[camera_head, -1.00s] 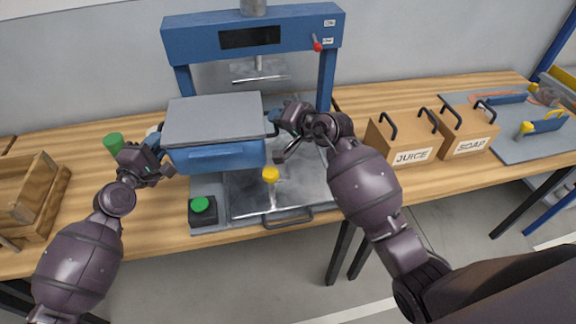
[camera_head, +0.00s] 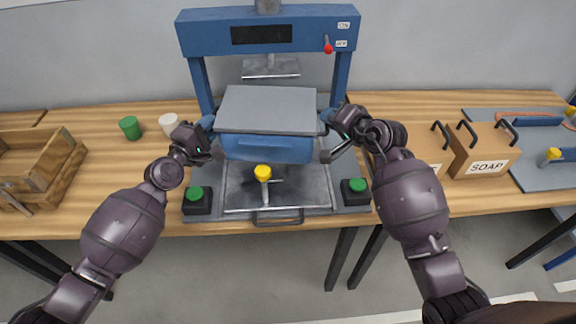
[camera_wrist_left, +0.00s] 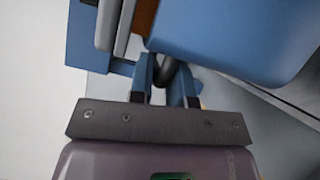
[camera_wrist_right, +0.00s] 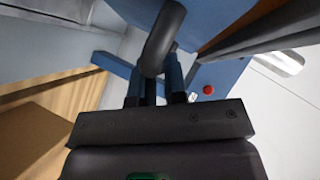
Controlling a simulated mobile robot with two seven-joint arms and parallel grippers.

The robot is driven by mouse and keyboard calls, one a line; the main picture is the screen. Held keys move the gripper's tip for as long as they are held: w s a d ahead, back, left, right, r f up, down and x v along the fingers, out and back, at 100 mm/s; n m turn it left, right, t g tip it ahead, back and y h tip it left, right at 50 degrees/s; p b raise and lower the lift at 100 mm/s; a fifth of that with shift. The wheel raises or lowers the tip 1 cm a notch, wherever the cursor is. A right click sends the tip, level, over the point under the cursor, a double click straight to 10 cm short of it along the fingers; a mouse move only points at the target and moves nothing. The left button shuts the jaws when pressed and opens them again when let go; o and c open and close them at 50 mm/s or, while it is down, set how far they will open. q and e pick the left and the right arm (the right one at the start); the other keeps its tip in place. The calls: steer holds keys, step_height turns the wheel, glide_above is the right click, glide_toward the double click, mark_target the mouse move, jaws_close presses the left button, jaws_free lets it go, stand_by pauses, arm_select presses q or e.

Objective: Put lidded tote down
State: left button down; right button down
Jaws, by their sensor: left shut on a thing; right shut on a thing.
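The lidded tote (camera_head: 268,146) is blue with a flat grey lid (camera_head: 268,109). It is held level between my two grippers, in front of the blue press frame and over or on its metal plate; I cannot tell whether its underside touches. My left gripper (camera_head: 207,128) is shut on the tote's left handle, and the dark handle (camera_wrist_left: 172,75) shows between the fingers in the left wrist view. My right gripper (camera_head: 330,120) is shut on the right handle, whose dark bar (camera_wrist_right: 163,38) shows in the right wrist view. The tote hides part of the plate.
The blue press (camera_head: 268,34) stands behind the tote. A yellow-topped lever (camera_head: 263,172) and green buttons (camera_head: 196,194) (camera_head: 356,186) are in front. A wooden crate (camera_head: 40,165), green cup (camera_head: 130,128) and white cup (camera_head: 168,124) are left; the soap box (camera_head: 484,152) is right.

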arm_select(q)
steer(key=shift+d+r, duration=0.1)
steer(key=shift+d, duration=0.45)
arm_select(e)
steer(key=shift+d+r, duration=0.1)
steer(key=shift+d, duration=0.5)
arm_select(q)
steer(key=shift+f, duration=0.2)
arm_select(e)
steer(key=shift+f, duration=0.2)
